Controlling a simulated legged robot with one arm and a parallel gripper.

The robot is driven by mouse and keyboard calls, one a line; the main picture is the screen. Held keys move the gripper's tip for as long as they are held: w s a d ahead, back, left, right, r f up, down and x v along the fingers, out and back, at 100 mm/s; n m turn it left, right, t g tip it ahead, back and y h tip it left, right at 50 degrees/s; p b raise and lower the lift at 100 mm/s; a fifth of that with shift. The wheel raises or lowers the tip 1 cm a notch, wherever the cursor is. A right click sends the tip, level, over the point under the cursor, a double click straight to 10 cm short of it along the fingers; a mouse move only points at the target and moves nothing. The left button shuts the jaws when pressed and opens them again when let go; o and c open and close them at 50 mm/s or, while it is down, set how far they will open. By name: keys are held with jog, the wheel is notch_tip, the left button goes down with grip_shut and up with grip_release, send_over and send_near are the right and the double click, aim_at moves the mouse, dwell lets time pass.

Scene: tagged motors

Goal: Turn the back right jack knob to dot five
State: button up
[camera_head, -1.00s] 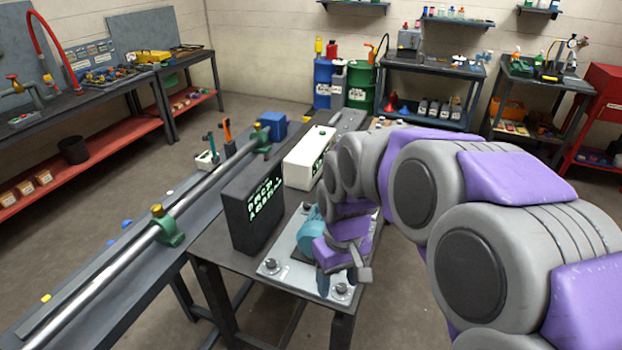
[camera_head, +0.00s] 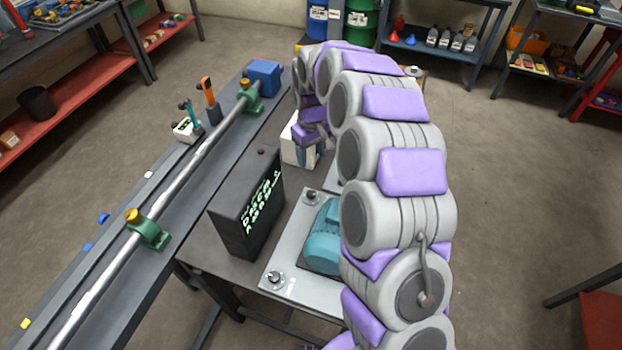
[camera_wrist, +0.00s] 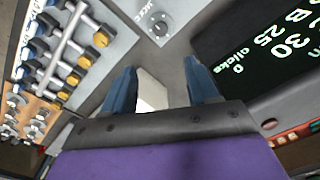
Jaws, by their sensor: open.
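The pale metal plate (camera_head: 300,283) carries a teal motor (camera_head: 324,240). A round jack knob (camera_head: 275,278) sits at its front left corner and another knob (camera_head: 312,197) at its back left corner. My arm hides the plate's right side, including the back right knob. My gripper (camera_head: 322,146) is beyond the plate, beside the white box (camera_head: 290,150). The wrist view shows its blue fingers (camera_wrist: 160,72) spread with nothing gripped between them.
A black box with green writing (camera_head: 245,205) stands left of the plate. Its display also shows in the wrist view (camera_wrist: 270,50). A bench with a long metal rod (camera_head: 185,172) runs along the left. Open floor (camera_head: 510,180) lies to the right.

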aim_at(311, 193)
notch_tip(311, 193, down, 17)
jog(key=b, duration=0.3)
jog(key=shift+s+f, duration=0.1)
jog(key=shift+f, duration=0.05)
jog(key=c, duration=1)
